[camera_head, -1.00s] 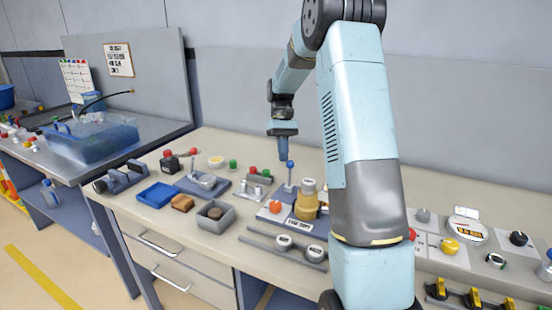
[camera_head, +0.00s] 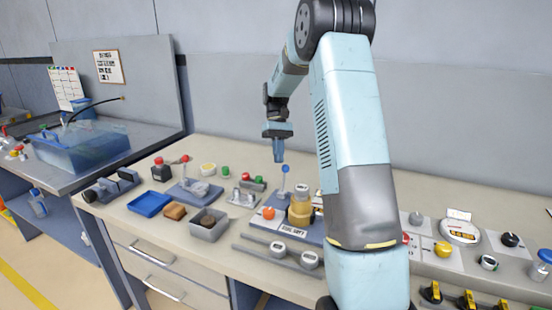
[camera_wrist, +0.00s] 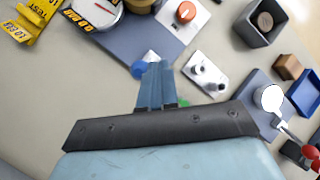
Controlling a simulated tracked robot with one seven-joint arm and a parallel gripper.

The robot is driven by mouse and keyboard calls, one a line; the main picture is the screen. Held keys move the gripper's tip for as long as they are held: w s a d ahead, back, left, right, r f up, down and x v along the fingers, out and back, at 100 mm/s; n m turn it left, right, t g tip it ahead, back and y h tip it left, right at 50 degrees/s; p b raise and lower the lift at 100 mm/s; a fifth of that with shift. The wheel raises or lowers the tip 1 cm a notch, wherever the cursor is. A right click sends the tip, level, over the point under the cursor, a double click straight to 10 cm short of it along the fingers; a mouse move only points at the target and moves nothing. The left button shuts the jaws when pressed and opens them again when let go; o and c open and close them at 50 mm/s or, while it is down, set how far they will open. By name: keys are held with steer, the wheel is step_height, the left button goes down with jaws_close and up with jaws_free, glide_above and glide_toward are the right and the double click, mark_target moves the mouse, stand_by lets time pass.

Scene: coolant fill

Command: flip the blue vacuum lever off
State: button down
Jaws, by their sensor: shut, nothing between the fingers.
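The blue vacuum lever (camera_head: 285,168) has a round blue knob on a pale upright stem. It rises from a blue-grey base plate (camera_head: 306,234) that also bears an orange knob (camera_head: 268,213) and an amber pump body (camera_head: 301,210). My gripper (camera_head: 278,158) points down, its shut fingers empty, just above and left of the knob in the head view. In the wrist view the blue knob (camera_wrist: 139,70) shows beside the fingertips (camera_wrist: 156,68), which partly cover the lever. I cannot tell whether they touch.
Left of the lever are a small metal fitting (camera_head: 243,197), a grey box (camera_head: 210,234), a blue tray (camera_head: 149,204) and a brown block (camera_head: 174,211). Bare bench (camera_head: 140,222) shows at the front left.

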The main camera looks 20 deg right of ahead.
steer(key=shift+a+r, duration=0.1)
steer(key=shift+a, duration=0.05)
steer(key=w+a+r, duration=0.1)
steer(key=w+r, duration=0.5)
steer(key=r, duration=0.4)
steer(key=shift+w, duration=0.25)
stand_by(0.4)
